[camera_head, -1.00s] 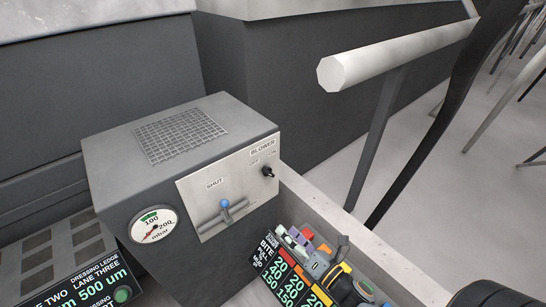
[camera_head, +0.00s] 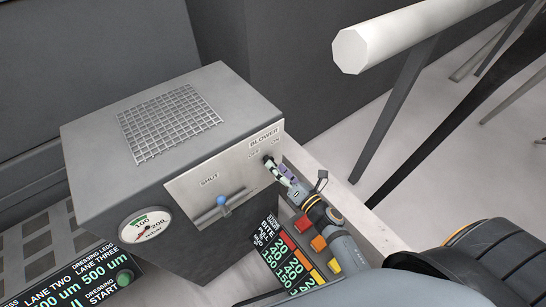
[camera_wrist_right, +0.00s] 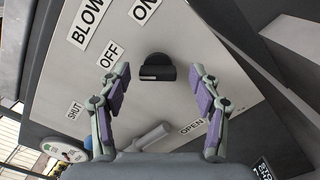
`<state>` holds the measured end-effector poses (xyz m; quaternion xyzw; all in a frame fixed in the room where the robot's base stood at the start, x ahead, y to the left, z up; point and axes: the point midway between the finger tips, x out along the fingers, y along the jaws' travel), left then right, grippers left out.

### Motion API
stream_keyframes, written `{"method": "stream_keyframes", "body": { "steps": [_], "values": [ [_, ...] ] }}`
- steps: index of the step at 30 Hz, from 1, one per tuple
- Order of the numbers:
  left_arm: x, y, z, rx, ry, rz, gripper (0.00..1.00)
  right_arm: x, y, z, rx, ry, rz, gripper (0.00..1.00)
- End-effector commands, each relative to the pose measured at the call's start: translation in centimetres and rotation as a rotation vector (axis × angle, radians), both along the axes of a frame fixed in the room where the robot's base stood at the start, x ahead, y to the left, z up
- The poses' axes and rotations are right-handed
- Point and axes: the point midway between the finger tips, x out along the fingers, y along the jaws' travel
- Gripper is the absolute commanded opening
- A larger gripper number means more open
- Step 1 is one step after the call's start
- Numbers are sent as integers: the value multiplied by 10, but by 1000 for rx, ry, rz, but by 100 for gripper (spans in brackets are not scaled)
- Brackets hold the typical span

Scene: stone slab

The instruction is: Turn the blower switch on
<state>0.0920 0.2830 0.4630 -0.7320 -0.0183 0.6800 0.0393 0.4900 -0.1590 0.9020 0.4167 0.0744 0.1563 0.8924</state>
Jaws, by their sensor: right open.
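The blower switch (camera_wrist_right: 157,68) is a small black knob on the pale front plate (camera_wrist_right: 240,95) of a grey box. OFF and ON labels sit beside it; I cannot tell which one it points to. In the head view my right gripper (camera_head: 278,174) is at the plate and hides most of the knob. In the right wrist view the open right gripper (camera_wrist_right: 161,76) has a purple-padded finger on each side of the knob, with gaps on both sides. My left gripper is not in view.
A lever with a blue ball (camera_head: 222,200) is on the same plate, left of the switch. A sign board (camera_head: 284,258) with coloured blocks stands below the right gripper. A white-ended rail (camera_head: 350,50) is at upper right.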

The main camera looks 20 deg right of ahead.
Motion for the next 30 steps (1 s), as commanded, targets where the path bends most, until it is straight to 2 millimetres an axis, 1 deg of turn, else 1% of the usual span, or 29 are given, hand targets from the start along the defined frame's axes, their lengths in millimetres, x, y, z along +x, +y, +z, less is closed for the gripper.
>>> {"method": "stream_keyframes", "body": {
  "steps": [1, 3, 6, 8, 15, 17, 27, 28, 30],
  "values": [
    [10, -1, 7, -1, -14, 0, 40, 9, 4, 4, 4, -1, -1, 64],
    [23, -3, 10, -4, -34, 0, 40, 18, 6, 2, 2, -1, 0, 64],
    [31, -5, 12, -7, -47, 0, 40, 26, 10, 1, 2, 0, 1, 64],
    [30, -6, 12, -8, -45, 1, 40, 28, 11, 0, 2, 1, 1, 64],
    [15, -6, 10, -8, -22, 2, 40, 28, 11, -1, 1, 1, 1, 64],
    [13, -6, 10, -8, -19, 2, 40, 28, 11, -1, 1, 1, 1, 57],
    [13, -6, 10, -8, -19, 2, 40, 28, 11, -1, 1, 1, 1, 11],
    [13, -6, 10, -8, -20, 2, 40, 28, 11, -1, 1, 1, 1, 9],
    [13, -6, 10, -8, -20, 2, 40, 28, 11, -1, 2, 1, 1, 9]
  ]
}}
